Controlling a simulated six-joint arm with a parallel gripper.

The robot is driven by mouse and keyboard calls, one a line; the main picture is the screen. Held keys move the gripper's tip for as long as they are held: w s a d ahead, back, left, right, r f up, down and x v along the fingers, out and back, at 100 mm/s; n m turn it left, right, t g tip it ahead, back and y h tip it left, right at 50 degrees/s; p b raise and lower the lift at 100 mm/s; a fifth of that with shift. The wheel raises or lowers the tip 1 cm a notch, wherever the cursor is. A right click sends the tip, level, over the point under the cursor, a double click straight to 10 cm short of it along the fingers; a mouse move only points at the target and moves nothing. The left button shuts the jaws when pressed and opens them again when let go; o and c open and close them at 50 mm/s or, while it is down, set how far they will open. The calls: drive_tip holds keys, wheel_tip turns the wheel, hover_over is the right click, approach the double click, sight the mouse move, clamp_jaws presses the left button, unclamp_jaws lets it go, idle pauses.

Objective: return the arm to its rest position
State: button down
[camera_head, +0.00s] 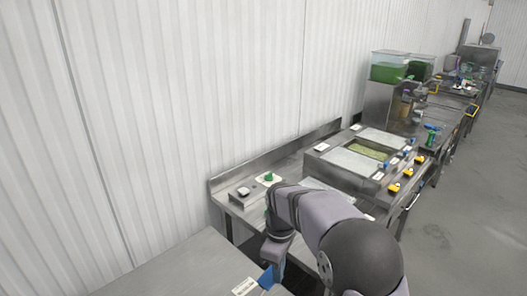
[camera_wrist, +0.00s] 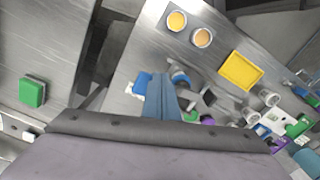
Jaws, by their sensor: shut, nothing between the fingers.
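My arm reaches in from the bottom of the head view and bends down at the wrist. My gripper (camera_head: 270,256) hangs at its end, pointing down beside the near counter (camera_head: 165,272). In the wrist view the blue-grey fingers of my gripper (camera_wrist: 159,82) lie together, with nothing seen between them. A small blue object (camera_wrist: 141,84) with a white label shows just left of the fingertips. I cannot tell whether the fingers touch it. No marker for a rest position is seen.
A steel counter (camera_head: 228,205) with a green-knobbed item (camera_head: 269,177) stands beyond my arm. A fryer-like unit (camera_head: 333,158) is to its right. The wrist view shows a yellow tray (camera_wrist: 240,71), two cups with orange tops (camera_wrist: 177,21) and a green block (camera_wrist: 32,92). The floor (camera_head: 470,200) at right is clear.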

drive_tip(key=s+d+f+m, duration=0.1)
drive_tip(key=s+d+m, duration=0.4)
drive_tip(key=s, duration=0.6)
drive_tip(key=s+d+f+m, duration=0.2)
drive_tip(key=s+d+m, duration=0.4)
drive_tip(key=s, duration=0.5)
drive_tip(key=shift+s+f+m+b, duration=0.2)
drive_tip(key=shift+m+b, duration=0.2)
drive_tip(key=shift+m, duration=0.7)
